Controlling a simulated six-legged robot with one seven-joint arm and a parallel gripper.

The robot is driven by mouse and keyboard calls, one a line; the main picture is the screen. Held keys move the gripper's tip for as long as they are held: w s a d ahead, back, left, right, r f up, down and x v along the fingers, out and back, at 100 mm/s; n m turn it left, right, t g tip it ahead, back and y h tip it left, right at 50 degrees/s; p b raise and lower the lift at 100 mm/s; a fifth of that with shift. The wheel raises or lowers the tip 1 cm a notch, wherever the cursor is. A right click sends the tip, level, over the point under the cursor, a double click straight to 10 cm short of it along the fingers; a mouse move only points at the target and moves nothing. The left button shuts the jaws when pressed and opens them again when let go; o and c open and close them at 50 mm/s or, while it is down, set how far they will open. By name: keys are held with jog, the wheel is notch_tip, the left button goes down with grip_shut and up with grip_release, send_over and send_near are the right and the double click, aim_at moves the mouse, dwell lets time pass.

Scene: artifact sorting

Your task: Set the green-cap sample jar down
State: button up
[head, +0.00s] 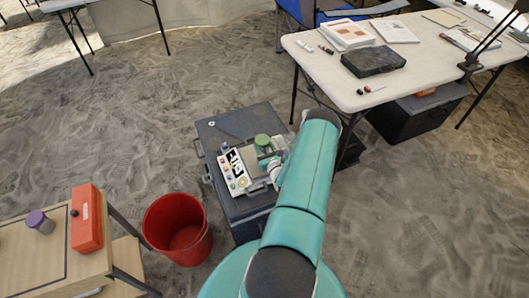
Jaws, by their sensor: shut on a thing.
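The green-cap sample jar (262,141) shows mostly as its round green lid, over the top of a dark grey chest (215,136). My gripper (267,154) is beside and just below the lid in the picture, shut on the jar. The jar looks about upright. My teal arm comes in from the bottom and hides the right part of the chest. The jar's body and base are mostly hidden, so I cannot tell whether it touches the surface below.
A light tray with small coloured items (233,171) lies on the chest beside my gripper. A red bucket (178,228) stands to the left. A wooden table (28,258) holds a purple-cap jar (40,221) and an orange-red case (86,218). A white table (412,68) stands upper right.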

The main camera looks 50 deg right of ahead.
aim_at(265, 152)
jog(key=shift+s+d+f, duration=0.1)
jog(key=shift+s+f, duration=0.05)
jog(key=shift+f, duration=1.5)
jog(key=shift+f, duration=0.1)
jog(key=o, duration=1)
jog(key=shift+o, duration=0.2)
